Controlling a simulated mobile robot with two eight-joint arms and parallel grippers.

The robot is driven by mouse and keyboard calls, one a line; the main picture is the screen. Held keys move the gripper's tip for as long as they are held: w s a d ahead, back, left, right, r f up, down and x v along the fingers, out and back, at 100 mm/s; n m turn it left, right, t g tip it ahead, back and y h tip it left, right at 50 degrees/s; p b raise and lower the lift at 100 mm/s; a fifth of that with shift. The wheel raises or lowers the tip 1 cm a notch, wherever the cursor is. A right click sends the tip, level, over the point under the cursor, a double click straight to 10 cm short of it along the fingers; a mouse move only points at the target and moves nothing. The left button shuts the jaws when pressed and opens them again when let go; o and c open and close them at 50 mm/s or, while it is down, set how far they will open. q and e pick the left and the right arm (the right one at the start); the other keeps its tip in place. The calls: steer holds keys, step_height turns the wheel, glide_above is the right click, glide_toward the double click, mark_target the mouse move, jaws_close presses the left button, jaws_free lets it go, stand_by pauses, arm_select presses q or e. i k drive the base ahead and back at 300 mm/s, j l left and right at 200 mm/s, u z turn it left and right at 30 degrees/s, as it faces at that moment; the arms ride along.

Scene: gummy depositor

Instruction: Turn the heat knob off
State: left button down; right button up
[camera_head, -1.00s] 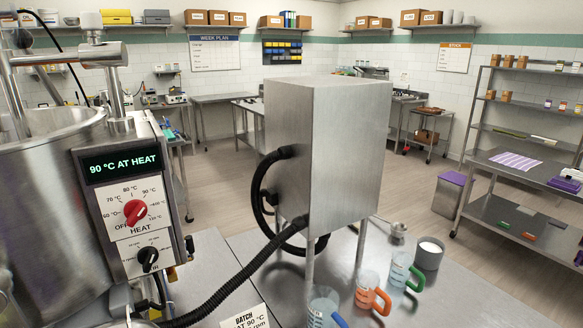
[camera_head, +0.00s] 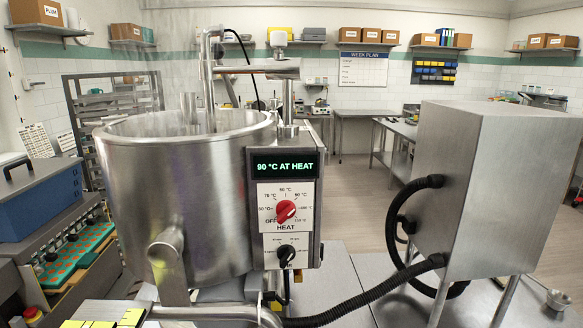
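The red heat knob (camera_head: 286,211) is on the white dial plate of the control box at the right side of the steel kettle (camera_head: 180,190). Its white pointer lies slanted across the dial; I cannot tell exactly which mark it points at. The display (camera_head: 286,165) above it reads "90 °C AT HEAT". A black knob (camera_head: 286,254) sits below on its own white plate. Neither of my grippers shows in the head view.
A steel cabinet (camera_head: 490,190) on legs stands to the right, with a black hose (camera_head: 370,295) running from it towards the kettle's base. A blue-and-grey machine (camera_head: 45,205) with a green tray (camera_head: 75,255) is at the left.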

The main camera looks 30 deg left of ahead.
mark_target(285, 210)
steer(key=u, duration=1.45)
